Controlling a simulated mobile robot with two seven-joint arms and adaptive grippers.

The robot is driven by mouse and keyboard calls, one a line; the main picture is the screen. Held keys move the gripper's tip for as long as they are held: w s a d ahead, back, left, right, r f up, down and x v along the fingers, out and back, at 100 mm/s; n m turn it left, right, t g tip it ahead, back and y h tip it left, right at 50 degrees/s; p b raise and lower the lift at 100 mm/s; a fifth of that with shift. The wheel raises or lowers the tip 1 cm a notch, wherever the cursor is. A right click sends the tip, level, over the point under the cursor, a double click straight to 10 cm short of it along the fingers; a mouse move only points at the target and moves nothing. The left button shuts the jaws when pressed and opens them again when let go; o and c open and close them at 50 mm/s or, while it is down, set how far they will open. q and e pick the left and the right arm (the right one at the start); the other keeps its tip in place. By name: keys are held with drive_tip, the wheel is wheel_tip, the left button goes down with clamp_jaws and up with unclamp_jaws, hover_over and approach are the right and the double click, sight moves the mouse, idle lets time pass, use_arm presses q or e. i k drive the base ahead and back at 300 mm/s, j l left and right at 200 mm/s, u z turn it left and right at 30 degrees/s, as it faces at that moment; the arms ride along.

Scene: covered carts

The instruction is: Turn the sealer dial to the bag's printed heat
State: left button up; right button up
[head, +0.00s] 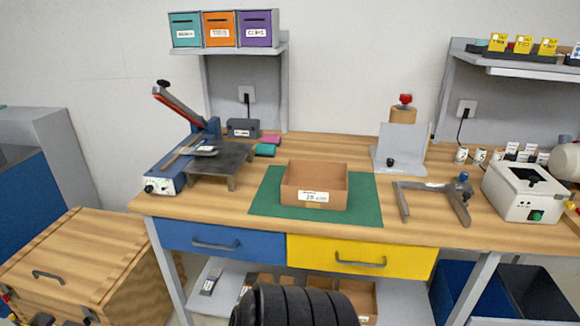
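The sealer (166,180) stands at the left of the bench, a blue body with its orange-handled lever (179,104) raised. A small round dial (149,188) shows on its white front panel; its setting is too small to read. A dark plate (220,158) on legs adjoins the sealer on the right. A small grey, pale-topped item (203,151) lies by the sealing bar; I cannot tell if it is a bag. A teal packet (265,150) and a pink packet (270,139) lie behind the plate. No printed heat is legible. Neither gripper shows.
An open cardboard box (313,196) with a label sits on a green mat (262,202). A grey bracket frame (428,186) and a white machine (515,192) stand to the right. A wooden chest (85,260) stands left of the bench. The front bench strip is mostly clear.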

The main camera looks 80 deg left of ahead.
sight(149, 188)
drive_tip(key=u, duration=3.65)
